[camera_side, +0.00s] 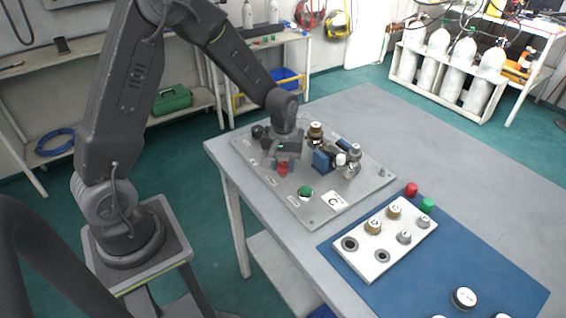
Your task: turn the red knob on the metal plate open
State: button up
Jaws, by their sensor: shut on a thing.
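The metal plate (352,200) lies on the grey table at its near left part. The red knob (283,170) stands on the left part of the plate. My gripper (283,161) points down over the red knob and is shut on it. The fingers and the gripper body hide the top of the knob. I cannot tell how far the knob is turned.
A green knob (305,192) stands close by on the plate. A blue block with brass and metal fittings (324,160) is right of my gripper. A white block with caps (378,262) lies on a blue mat (470,262). The far table is clear.

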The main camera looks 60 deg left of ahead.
aim_at(283, 165)
dwell(0.5)
jog(key=o, duration=0.9)
jog(key=shift+r, duration=0.15)
notch_tip(283, 165, up, 14)
jog(key=shift+f, duration=0.2)
jog(key=s+d+r+m+t, duration=0.2)
jog(key=s+m, duration=0.1)
jog(key=s, duration=0.3)
jog(key=s+d+r+m+t, duration=0.1)
jog(key=s+d+r+m, duration=0.2)
jog(key=s, duration=0.3)
jog(key=s+d+r+m+t, duration=0.2)
jog(key=s+r+m, duration=0.1)
jog(key=s, duration=0.3)
jog(key=shift+s+d+t, duration=0.1)
jog(key=shift+d+t, duration=0.1)
jog(key=shift+t, duration=0.1)
